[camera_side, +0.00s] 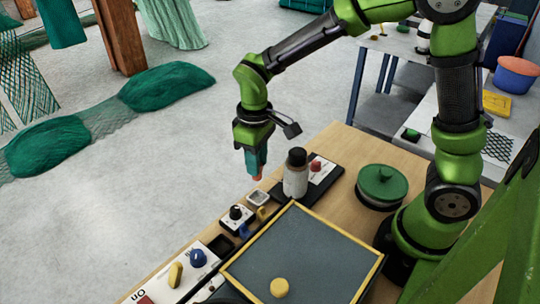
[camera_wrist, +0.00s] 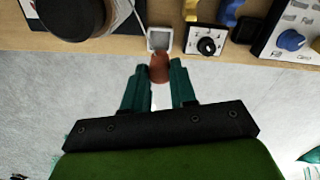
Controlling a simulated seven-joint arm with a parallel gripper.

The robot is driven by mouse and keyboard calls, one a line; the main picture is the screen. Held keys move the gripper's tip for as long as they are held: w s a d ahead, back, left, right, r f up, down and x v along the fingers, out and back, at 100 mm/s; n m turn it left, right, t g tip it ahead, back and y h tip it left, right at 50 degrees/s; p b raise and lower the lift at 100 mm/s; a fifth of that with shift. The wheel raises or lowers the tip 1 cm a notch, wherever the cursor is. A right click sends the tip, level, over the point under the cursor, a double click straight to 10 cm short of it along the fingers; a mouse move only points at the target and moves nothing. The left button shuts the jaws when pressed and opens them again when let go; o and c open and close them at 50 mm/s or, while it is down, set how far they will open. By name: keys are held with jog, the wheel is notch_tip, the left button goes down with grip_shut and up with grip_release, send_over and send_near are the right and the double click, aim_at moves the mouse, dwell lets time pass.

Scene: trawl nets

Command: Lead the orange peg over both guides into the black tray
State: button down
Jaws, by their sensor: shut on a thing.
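The orange peg (camera_side: 257,177) hangs from the tips of my gripper (camera_side: 257,163), which is shut on it; the peg also shows in the wrist view (camera_wrist: 159,69) between the green fingers. In the side view it appears just above a small white square holder (camera_side: 258,198), and in the wrist view its end overlaps that holder's edge. I cannot tell the exact gap. A yellow piece (camera_side: 262,213) and a blue piece (camera_side: 244,230), likely the guides, stand along the bench. A small dark square (camera_side: 220,245), likely the black tray, lies past the blue piece.
A white bottle with a black cap (camera_side: 296,176) stands close to the right of my gripper. A dial box (camera_side: 236,217) sits by the guides. A panel with yellow and blue knobs (camera_side: 185,270), a yellow-framed grey board (camera_side: 300,255) and a green-lidded pot (camera_side: 382,185) take up the bench.

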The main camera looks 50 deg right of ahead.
jog(key=shift+r, duration=1.25)
jog(key=shift+s+a+f, duration=0.1)
jog(key=shift+s+a, duration=0.1)
jog(key=shift+s, duration=0.15)
jog(key=s+f, duration=0.5)
jog(key=s, duration=0.1)
jog(key=shift+w+a+r, duration=0.1)
jog(key=shift+w+a, duration=0.05)
jog(key=shift+a, duration=2.35)
jog(key=shift+w+a, duration=0.15)
jog(key=shift+a, duration=2.3)
jog(key=shift+w+a+f, duration=0.5)
jog(key=shift+a+f, duration=0.3)
jog(key=shift+a, duration=0.05)
jog(key=shift+w+a+f, duration=0.55)
jog(key=shift+a+f, duration=0.2)
jog(key=shift+a, duration=0.05)
jog(key=shift+w+a+f, duration=0.5)
jog(key=shift+a+f, duration=0.3)
jog(key=shift+a, duration=0.05)
